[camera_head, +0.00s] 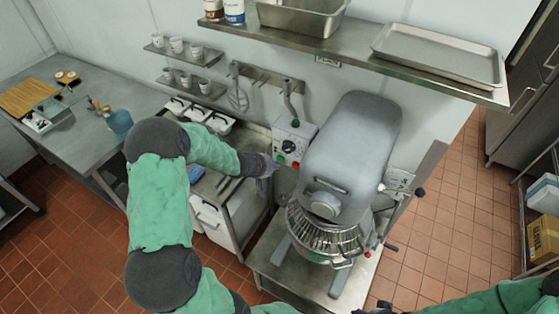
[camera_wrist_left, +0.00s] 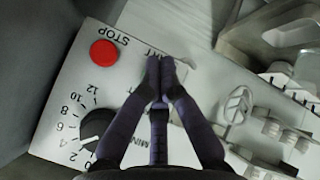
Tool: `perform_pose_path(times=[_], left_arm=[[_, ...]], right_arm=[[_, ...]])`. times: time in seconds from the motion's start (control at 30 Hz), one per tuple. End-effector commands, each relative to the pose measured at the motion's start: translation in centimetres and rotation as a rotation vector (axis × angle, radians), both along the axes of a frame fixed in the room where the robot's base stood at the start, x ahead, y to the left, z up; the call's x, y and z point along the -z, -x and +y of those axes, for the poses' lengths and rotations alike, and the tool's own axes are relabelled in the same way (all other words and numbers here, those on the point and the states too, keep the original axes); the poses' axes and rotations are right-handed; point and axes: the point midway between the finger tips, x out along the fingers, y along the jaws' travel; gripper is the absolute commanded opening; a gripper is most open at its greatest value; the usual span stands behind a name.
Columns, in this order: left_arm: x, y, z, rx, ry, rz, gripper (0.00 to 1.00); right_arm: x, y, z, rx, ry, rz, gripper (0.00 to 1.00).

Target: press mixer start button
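The mixer (camera_head: 345,150) is a large grey machine with a wire-guarded bowl on a steel table. Its control box (camera_head: 306,131) carries a dial (camera_head: 288,146), a red stop button (camera_head: 296,164) and a green button (camera_head: 280,157). My left gripper (camera_head: 272,166) is shut and empty, its tips at the lower left of the box. In the wrist view, the left fingertips (camera_wrist_left: 160,62) cover part of the START label, beside the red stop button (camera_wrist_left: 103,53). The start button is hidden behind the fingers there; contact cannot be told. My right gripper (camera_head: 376,309) is barely visible at the bottom edge.
A wall shelf (camera_head: 350,55) with pans hangs above the mixer. White containers (camera_head: 198,112) stand on the counter left of it. A bench with a cutting board (camera_head: 27,96) is at far left. Tiled floor (camera_head: 455,200) is open to the right.

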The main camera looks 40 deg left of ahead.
Motion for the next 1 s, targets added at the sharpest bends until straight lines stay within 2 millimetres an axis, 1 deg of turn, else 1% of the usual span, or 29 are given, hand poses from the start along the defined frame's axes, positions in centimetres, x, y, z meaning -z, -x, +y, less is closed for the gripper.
perform_pose_path(times=[0.27, 0.6, 1.0], left_arm=[[0.00, -0.02, 0.00, 0.000, 0.000, 0.000, 0.00], [0.04, -0.84, 0.09, 0.001, -0.001, 0.000, 0.00], [-0.04, -0.88, 0.09, 0.000, 0.000, 0.000, 0.00]], right_arm=[[0.02, 0.00, 0.00, 0.000, 0.000, 0.000, 0.52], [0.86, 0.00, 0.00, 0.000, 0.000, 0.000, 0.52], [0.80, 0.01, 0.00, 0.000, 0.000, 0.000, 0.52]])
